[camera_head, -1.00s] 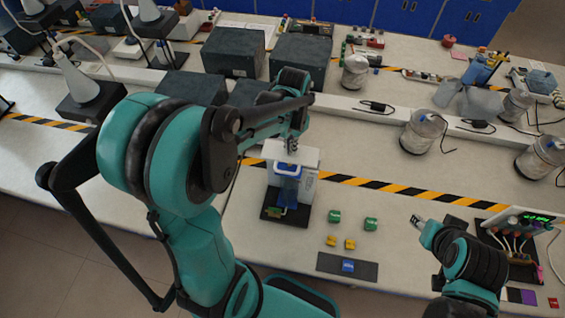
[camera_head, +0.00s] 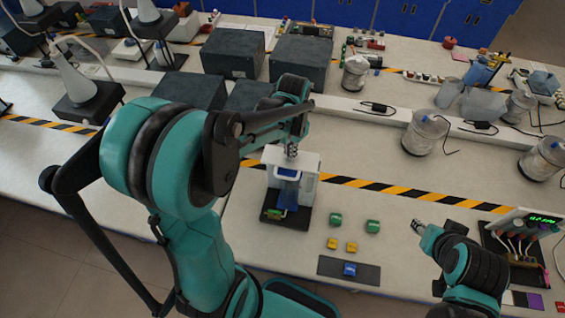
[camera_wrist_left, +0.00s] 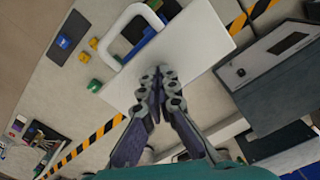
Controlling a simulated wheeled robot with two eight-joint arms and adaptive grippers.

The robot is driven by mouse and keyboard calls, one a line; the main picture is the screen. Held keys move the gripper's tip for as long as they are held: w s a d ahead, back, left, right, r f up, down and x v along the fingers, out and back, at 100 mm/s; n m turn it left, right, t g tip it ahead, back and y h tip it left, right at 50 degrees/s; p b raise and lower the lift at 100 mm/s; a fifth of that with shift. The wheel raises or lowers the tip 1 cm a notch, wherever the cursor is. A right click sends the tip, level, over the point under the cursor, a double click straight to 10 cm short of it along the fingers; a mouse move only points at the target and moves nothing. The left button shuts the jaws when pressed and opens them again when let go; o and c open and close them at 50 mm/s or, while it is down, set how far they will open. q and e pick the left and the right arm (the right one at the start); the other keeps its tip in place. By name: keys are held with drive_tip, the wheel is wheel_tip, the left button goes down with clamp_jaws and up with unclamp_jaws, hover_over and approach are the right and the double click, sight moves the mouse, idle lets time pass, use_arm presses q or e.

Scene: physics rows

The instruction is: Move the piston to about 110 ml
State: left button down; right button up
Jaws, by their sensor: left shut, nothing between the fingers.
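The apparatus with the piston is a stand with a white top (camera_head: 304,160), a blue part (camera_head: 287,173) below it and a black base (camera_head: 272,222). A volume scale cannot be read. My left gripper (camera_head: 291,151) is shut and empty at the white top. In the left wrist view, the shut fingers (camera_wrist_left: 158,74) overlap the white plate (camera_wrist_left: 190,38); contact cannot be told. A white loop handle (camera_wrist_left: 105,48) and a blue piece (camera_wrist_left: 146,38) show beyond the fingertips. My right gripper (camera_head: 416,225) is at the lower right, away from the stand; its jaws are unclear.
Green blocks (camera_head: 336,219) (camera_head: 373,226) and yellow blocks (camera_head: 332,243) lie right of the stand. A blue block (camera_head: 349,269) sits on a dark mat (camera_head: 328,266). Dark boxes (camera_head: 302,60) stand behind. A device with a green display (camera_head: 540,219) is far right.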

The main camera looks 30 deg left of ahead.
use_arm(q)
wheel_tip(320, 180, up, 7)
drive_tip(key=p, duration=0.5)
use_arm(e)
wheel_tip(320, 180, up, 5)
idle(0.4)
